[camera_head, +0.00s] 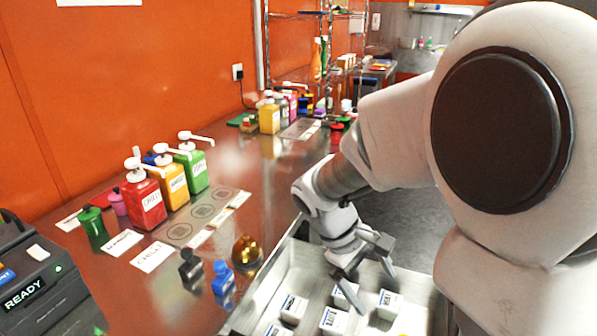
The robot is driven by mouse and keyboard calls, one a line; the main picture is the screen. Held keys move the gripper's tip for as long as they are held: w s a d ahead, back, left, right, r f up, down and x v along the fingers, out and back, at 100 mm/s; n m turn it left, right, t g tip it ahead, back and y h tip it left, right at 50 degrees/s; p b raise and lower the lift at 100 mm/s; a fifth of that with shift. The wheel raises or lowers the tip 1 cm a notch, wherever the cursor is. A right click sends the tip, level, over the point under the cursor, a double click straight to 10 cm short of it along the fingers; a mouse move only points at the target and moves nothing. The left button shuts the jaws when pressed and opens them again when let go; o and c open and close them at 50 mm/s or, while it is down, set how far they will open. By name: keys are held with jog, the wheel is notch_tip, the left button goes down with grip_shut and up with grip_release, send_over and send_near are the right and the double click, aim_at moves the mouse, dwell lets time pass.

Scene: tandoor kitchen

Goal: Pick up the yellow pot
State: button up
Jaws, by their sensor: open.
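A shiny golden-yellow rounded thing (246,252) stands on the steel counter, close to the left edge of a metal tray. It looks most like the yellow pot, though its shape is not fully clear. My gripper (367,277) is open and points down over the tray, to the right of the golden thing and apart from it. Small white labelled boxes sit below the fingers. I cannot tell whether a finger touches one.
The metal tray (262,300) holds several white boxes (333,320). A black pot (190,268) and a blue pot (222,280) stand left of the golden thing. Red, yellow and green pump bottles (172,182) stand behind. A printer-like device (35,280) is at left.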

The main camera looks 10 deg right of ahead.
jog(key=w+d+f+n+h+b, duration=0.1)
jog(key=w+f+n+h+b, duration=0.15)
jog(key=f, duration=0.75)
jog(key=w+d+f+n+g+h+b, duration=0.1)
jog(key=w+d+f+n+h+b, duration=0.2)
jog(key=f, duration=0.7)
jog(key=w+f+n+h+b, duration=0.1)
jog(key=w+f+n+h, duration=0.3)
jog(key=f, duration=0.6)
jog(key=shift+n+y, duration=0.35)
jog(key=shift+y, duration=0.4)
jog(key=b+x, duration=0.1)
jog(key=x, duration=0.3)
jog(key=s+b+x, duration=0.1)
jog(key=x, duration=0.3)
jog(key=s+b+x, duration=0.1)
jog(key=x, duration=0.3)
jog(key=shift+s+a+r+b, duration=0.1)
jog(key=shift+a+b, duration=0.05)
jog(key=shift+b, duration=0.2)
jog(key=b+x, duration=0.2)
jog(key=x, duration=0.2)
jog(key=shift+s, duration=0.1)
jog(key=shift+d+f, duration=0.3)
jog(key=shift+d, duration=0.2)
jog(key=shift+c, duration=0.2)
jog(key=c, duration=1.4)
grip_shut()
